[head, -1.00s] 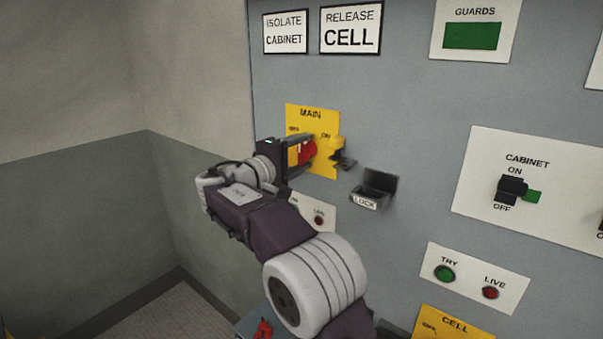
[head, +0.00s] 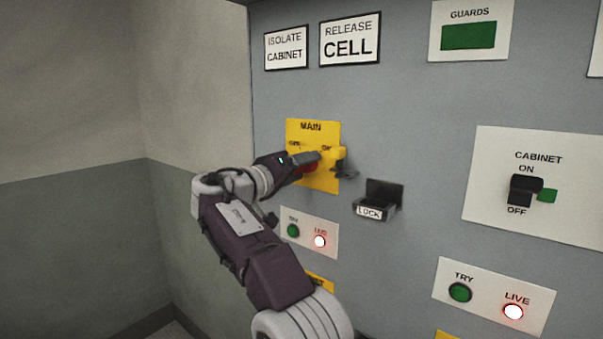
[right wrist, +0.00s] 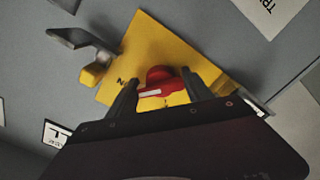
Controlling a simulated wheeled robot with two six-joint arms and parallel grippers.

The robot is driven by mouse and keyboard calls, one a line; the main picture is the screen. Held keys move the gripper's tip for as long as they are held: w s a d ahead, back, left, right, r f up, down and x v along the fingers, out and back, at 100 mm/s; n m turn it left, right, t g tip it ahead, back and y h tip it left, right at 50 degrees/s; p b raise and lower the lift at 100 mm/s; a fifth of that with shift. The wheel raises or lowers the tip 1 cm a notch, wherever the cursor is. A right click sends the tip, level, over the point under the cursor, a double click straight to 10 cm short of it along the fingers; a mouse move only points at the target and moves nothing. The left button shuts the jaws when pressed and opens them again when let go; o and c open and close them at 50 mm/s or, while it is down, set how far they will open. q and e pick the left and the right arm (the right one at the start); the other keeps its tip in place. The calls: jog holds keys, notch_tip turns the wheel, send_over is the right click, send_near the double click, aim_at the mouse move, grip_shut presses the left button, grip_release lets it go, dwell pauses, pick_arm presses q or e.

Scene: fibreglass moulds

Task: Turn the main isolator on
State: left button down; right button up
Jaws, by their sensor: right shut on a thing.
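The main isolator is a red rotary handle (right wrist: 160,80) on a yellow plate (head: 325,185) marked MAIN, with OFF at the left and ON at the right. My right gripper (head: 314,160) is shut on the red handle, which is mostly hidden behind the fingers in the head view. In the right wrist view the handle sits between the two fingers (right wrist: 160,92), with a white stripe on it. A yellow tab with a dark hasp (head: 341,163) stands at the plate's right edge, close beside the fingers. My left gripper is out of view.
A dark LOCK holder (head: 377,202) juts out right of the plate. Another LIVE lamp (head: 513,312) is lit at lower right. The CABINET switch (head: 525,188) is farther right.

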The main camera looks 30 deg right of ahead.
jog(key=shift+m, duration=0.3)
jog(key=o, duration=1.4)
jog(key=b+v, duration=0.1)
jog(key=v, duration=0.8)
